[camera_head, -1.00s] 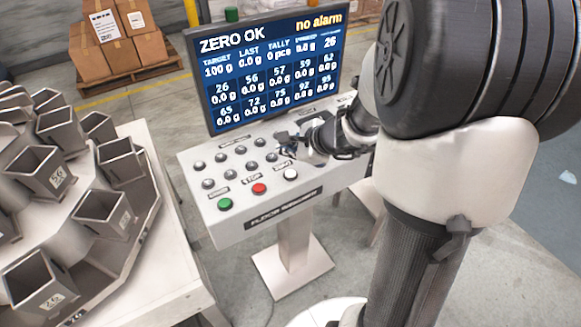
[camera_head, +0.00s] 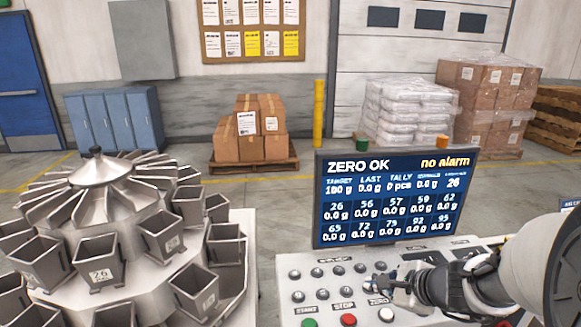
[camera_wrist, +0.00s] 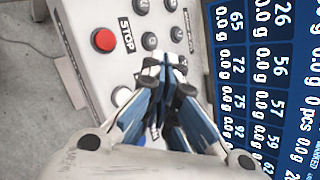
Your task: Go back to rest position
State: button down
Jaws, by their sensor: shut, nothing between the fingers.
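My gripper (camera_head: 378,283) hangs at the control panel (camera_head: 300,271), over its right part, close to the ZERO label and the white button (camera_head: 386,314). In the wrist view my gripper (camera_wrist: 172,62) has its blue-and-grey fingers together with nothing between them. The red STOP button (camera_wrist: 104,40) lies to their left in that view. Whether the fingertips touch the panel I cannot tell. The screen (camera_head: 393,199) behind the panel reads "ZERO OK" and "no alarm", with several weights at 0.0 g.
A multihead weigher (camera_head: 96,178) with several metal buckets stands at left. Cartons on a pallet (camera_head: 253,166), blue lockers (camera_head: 115,122), a yellow post (camera_head: 319,114) and wrapped stacks (camera_head: 412,108) stand farther back. Open floor (camera_head: 240,190) lies between the weigher and the panel.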

jog(key=s+a+r+n+g+y, duration=0.15)
jog(key=s+a+r+n, duration=0.45)
jog(key=s+a+n, duration=0.6)
jog(key=s+d+r+n+g+h, duration=0.1)
jog(key=s+n+h, duration=0.1)
jog(key=s+n, duration=0.3)
jog(key=s+d+n+g+h, duration=0.1)
jog(key=s+n+h, duration=0.1)
jog(key=s+n, duration=0.2)
jog(key=s, duration=0.3)
jog(key=shift+s+r+n, duration=0.3)
jog(key=shift+r+n, duration=0.05)
jog(key=shift+n, duration=0.05)
jog(key=shift+g+h, duration=0.25)
